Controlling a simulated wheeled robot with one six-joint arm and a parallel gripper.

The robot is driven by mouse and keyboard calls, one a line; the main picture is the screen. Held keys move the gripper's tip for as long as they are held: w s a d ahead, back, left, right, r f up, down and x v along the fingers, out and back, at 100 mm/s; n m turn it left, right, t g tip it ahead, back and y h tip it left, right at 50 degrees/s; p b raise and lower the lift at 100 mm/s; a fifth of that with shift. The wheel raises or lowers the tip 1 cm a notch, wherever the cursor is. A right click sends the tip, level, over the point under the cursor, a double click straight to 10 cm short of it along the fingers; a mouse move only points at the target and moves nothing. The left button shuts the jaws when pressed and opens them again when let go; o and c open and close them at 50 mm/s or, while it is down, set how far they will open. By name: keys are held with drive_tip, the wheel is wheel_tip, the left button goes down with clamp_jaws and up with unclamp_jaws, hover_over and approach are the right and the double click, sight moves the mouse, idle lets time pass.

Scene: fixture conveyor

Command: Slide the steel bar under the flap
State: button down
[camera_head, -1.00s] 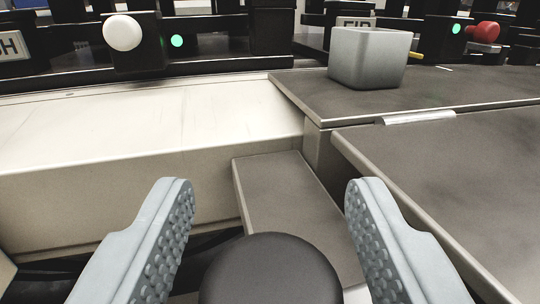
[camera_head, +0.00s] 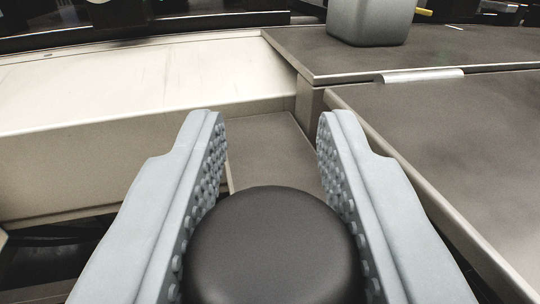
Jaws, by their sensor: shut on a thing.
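My gripper (camera_head: 270,150) is shut on a dark round knob (camera_head: 275,250), with a studded finger at each side of it. What the knob is fixed to is hidden below it. A narrow grey-brown plate (camera_head: 268,145) lies just beyond the knob, between the fingertips. To the right is a wide grey-brown panel (camera_head: 450,140). A thin bright metal strip (camera_head: 422,76) lies at the seam between this panel and the one behind it. I cannot tell for certain which part is the steel bar or the flap.
A grey block (camera_head: 368,22), cut off by the top edge, stands on the back panel (camera_head: 300,48). A cream surface with a front wall (camera_head: 140,145) fills the left. A dark gap (camera_head: 50,250) lies below it. The right panel is bare.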

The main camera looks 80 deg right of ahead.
drive_tip(key=shift+s+d, duration=0.35)
drive_tip(key=shift+s, duration=0.55)
drive_tip(key=c, duration=1.1)
unclamp_jaws()
drive_tip(key=shift+w, duration=0.1)
drive_tip(key=shift+o, duration=0.2)
drive_tip(key=shift+a, duration=0.1)
drive_tip(key=s+a, duration=0.1)
drive_tip(key=a, duration=1.6)
drive_tip(key=shift+s+a, duration=0.15)
drive_tip(key=shift+s, duration=0.1)
